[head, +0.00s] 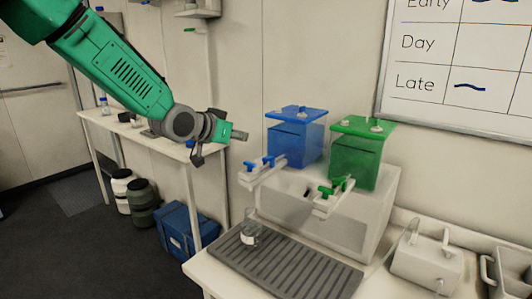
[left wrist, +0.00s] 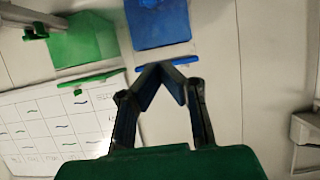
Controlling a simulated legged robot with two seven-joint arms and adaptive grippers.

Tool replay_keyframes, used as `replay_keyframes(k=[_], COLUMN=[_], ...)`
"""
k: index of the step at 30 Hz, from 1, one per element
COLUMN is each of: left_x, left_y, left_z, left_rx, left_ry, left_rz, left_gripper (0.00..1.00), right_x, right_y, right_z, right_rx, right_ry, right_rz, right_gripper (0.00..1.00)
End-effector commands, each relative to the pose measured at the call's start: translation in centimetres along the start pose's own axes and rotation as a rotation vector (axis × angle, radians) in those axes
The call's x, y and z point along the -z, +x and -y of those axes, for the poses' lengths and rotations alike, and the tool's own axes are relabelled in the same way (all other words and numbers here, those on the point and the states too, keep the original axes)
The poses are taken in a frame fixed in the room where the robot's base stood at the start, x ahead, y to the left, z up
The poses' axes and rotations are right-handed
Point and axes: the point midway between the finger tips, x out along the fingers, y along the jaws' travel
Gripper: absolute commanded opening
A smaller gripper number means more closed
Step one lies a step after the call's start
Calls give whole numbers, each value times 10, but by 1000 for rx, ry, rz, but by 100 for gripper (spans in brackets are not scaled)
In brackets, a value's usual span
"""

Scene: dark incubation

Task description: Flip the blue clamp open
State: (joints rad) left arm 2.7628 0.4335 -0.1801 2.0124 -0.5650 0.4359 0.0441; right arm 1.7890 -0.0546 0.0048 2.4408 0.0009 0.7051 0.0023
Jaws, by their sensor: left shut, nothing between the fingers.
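The blue clamp (head: 261,163) sits on a pale outlet bar at the front of the blue tank (head: 296,140) in the head view. My left gripper (head: 240,135) is shut and empty, above and slightly left of the clamp and apart from it. In the left wrist view my left gripper (left wrist: 160,68) has its fingertips together, with the blue tank (left wrist: 158,22) behind them. I cannot make out the blue clamp clearly there. My right gripper is in neither view.
A green tank (head: 357,158) with a green clamp (head: 336,187) stands right of the blue one, on a white stand (head: 345,215). A small bottle (head: 250,229) stands on the ribbed grey tray (head: 285,268) below. A grey-white device (head: 428,258) sits at right. A whiteboard (head: 460,65) hangs behind.

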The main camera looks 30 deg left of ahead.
Motion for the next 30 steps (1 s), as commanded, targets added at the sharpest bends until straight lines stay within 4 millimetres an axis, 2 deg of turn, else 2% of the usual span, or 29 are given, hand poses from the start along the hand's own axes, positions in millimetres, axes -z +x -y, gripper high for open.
replay_keyframes(k=[5,8,21,24,30], left_x=[0,0,-2,-20,-36], left_y=[6,18,104,105,109], left_z=[-1,-2,0,-1,-1], left_rx=[0,0,0,0,0], left_ry=[2,3,1,-1,1], left_rz=[2,3,3,5,1], left_gripper=[0,0,0,0,0], right_x=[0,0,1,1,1], right_y=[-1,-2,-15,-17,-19], right_z=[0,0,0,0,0], right_rx=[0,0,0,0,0], right_ry=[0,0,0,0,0], right_rz=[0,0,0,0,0], right_gripper=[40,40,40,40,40])
